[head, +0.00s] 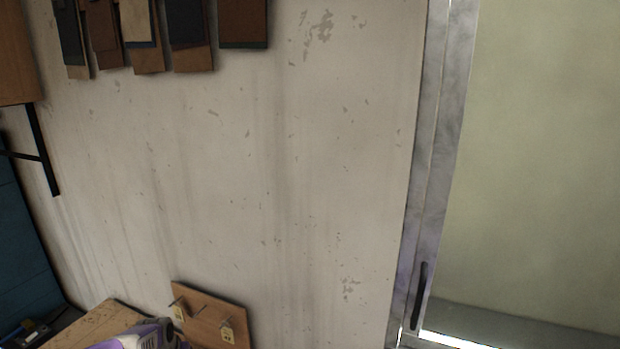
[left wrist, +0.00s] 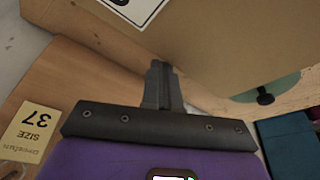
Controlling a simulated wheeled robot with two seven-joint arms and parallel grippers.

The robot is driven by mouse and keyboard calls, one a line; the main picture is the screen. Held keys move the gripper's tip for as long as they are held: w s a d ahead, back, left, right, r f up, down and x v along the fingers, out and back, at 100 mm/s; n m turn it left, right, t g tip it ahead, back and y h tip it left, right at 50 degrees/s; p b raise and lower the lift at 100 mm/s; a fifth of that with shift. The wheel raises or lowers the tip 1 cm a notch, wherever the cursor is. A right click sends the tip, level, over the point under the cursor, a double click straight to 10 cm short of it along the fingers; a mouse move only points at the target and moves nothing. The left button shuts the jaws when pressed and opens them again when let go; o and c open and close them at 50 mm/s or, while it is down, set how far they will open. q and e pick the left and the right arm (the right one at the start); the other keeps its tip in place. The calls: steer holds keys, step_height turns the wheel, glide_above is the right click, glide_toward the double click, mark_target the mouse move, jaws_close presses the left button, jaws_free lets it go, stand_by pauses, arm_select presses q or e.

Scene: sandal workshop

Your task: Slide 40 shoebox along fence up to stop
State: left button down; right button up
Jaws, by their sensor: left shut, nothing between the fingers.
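A large brown cardboard box (left wrist: 215,45) fills the top of the left wrist view. It bears part of a white label (left wrist: 140,6) with a black border; its size number is not readable. My left gripper (left wrist: 161,70) is shut and empty, with its fingertips in front of the box's lower edge. I cannot tell whether they touch it. Neither the fence nor the stop can be made out for certain. In the head view the box is not visible, and only part of my purple and white arm shows at the bottom. My right gripper is in neither view.
A wooden board (head: 205,312) with pegs and yellow tags leans by the wall. A yellow "SIZE 37" tag (left wrist: 34,133) lies left of my gripper. A green disc with a black knob (left wrist: 265,96) and a teal item (left wrist: 285,140) are right. A door (head: 540,150) stands right.

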arm_select(q)
steer(key=shift+s+a+b, duration=0.6)
steer(key=shift+s+a, duration=0.3)
steer(key=shift+s, duration=1.25)
steer(key=shift+s+a+b, duration=0.6)
steer(key=shift+s+a, duration=0.25)
steer(key=shift+s, duration=1.3)
steer(key=shift+s+a+b, duration=0.6)
steer(key=shift+s+a, duration=0.3)
steer(key=shift+s, duration=1.25)
stand_by(0.5)
steer(key=shift+w, duration=0.1)
steer(key=shift+w+d, duration=0.25)
steer(key=shift+w, duration=0.25)
steer(key=shift+r+p, duration=2.95)
steer(key=shift+r, duration=1.05)
